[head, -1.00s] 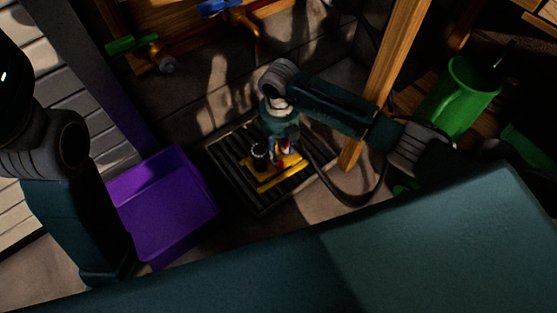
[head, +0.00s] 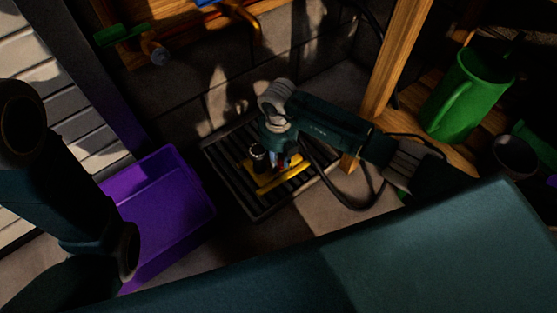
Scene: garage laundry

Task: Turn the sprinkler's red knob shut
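The sprinkler (head: 283,184) has a yellow base with a dark upright part and lies on a dark slatted floor grate (head: 225,178). My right gripper (head: 281,161) points down over the sprinkler, close to its middle. A small spot of red shows at the fingertips, probably the red knob, mostly hidden by the gripper. The fingers are too small and dark to tell whether they are open or touching the knob. My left arm comes in at the left edge; its gripper is not in view.
A purple bin (head: 160,210) stands left of the grate. A wooden post (head: 393,85) rises at the right of the grate, with a dark hose (head: 335,192) curving nearby. A green watering can (head: 458,100) stands at the right. Taps with green (head: 121,34) and blue handles are at the back wall.

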